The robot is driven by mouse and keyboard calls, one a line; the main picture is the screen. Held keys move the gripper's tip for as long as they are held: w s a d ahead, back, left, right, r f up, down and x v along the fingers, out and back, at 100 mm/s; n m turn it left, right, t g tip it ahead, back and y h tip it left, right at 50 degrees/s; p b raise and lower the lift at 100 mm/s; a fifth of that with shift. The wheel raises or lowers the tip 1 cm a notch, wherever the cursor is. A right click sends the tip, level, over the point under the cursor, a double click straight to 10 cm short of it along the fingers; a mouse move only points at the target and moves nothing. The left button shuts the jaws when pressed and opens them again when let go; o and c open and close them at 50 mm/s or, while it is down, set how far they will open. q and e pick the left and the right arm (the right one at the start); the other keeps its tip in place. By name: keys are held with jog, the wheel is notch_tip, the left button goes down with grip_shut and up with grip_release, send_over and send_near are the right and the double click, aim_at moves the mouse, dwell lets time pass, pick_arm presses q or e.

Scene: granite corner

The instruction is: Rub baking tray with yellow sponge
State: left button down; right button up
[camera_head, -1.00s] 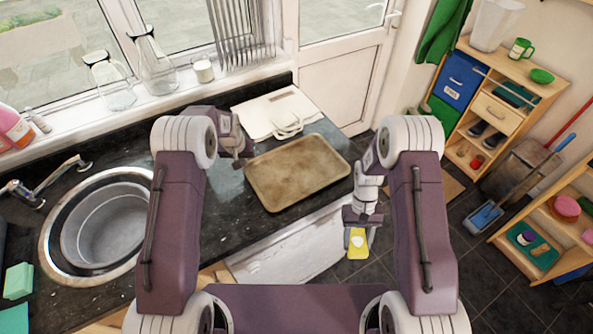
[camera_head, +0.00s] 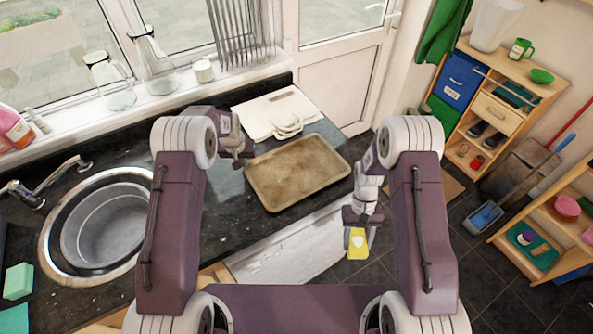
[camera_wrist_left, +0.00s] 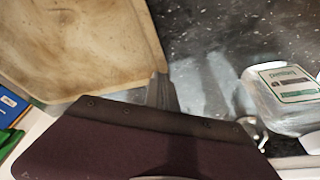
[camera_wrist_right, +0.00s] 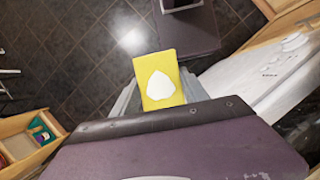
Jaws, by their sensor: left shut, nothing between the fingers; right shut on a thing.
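The baking tray (camera_head: 297,172) lies flat on the dark countertop, brown and stained. It also fills the upper left of the left wrist view (camera_wrist_left: 75,45). My left gripper (camera_head: 246,162) is shut and empty beside the tray's left edge. My right gripper (camera_head: 358,240) is shut on the yellow sponge (camera_head: 357,246), which has a pale patch on its face. The sponge is held in front of the counter, over the floor, to the lower right of the tray. The right wrist view shows the sponge (camera_wrist_right: 159,80) between the fingers.
White cutting boards (camera_head: 277,112) lie behind the tray. The round sink (camera_head: 100,225) is at the left, with a green sponge (camera_head: 18,281) near it. Glass jugs (camera_head: 112,82) stand on the windowsill. Wooden shelves (camera_head: 497,105) stand at the right. Counter between sink and tray is clear.

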pick_arm(q)
jog(key=shift+f+b, duration=0.35)
jog(key=shift+f, duration=0.1)
pick_arm(e)
jog(key=shift+f, duration=0.35)
